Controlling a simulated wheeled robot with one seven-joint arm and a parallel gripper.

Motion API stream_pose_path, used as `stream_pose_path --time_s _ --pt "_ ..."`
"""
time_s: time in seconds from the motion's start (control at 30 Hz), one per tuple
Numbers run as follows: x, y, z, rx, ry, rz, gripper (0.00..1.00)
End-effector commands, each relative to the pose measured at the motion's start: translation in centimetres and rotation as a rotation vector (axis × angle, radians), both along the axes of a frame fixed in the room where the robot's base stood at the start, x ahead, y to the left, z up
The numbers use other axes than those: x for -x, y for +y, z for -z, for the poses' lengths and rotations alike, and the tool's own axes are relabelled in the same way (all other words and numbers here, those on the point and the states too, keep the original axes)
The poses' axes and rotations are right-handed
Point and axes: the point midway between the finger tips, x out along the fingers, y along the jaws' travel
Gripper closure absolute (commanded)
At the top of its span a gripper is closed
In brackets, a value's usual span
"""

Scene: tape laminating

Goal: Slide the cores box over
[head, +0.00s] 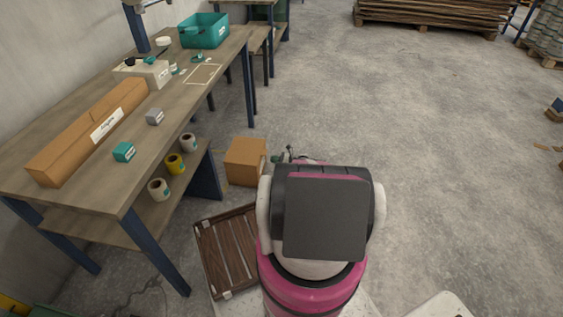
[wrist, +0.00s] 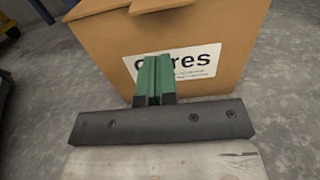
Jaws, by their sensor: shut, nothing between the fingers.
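The cores box (head: 246,161) is a brown cardboard carton on the concrete floor, by the right end of the workbench's lower shelf in the head view. In the wrist view the cores box (wrist: 212,30) fills the upper middle, its white label reading "cores" partly covered by my fingers. My gripper (wrist: 154,62) is shut and empty, its green fingers together in front of the labelled face. I cannot tell whether the fingertips touch the box. In the head view my arm hides most of my gripper, which is just right of the box.
Open concrete floor (head: 430,130) spreads to the right.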

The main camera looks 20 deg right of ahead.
Motion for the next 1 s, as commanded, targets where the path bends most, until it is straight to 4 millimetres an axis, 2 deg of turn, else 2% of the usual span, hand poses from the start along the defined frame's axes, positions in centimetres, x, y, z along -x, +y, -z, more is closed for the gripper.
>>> stream_pose_path --time_s 0.1,0.3,0.87,1.0 --pt "-1.2 1.8 0.0 0.001 0.001 -0.001 1.0" --pt "-2.6 3.7 0.0 0.001 0.0 -0.001 1.0" --pt "-3.1 4.6 0.0 0.001 0.0 0.0 1.0" --pt "-4.3 6.4 0.0 0.001 -0.001 -0.003 1.0"
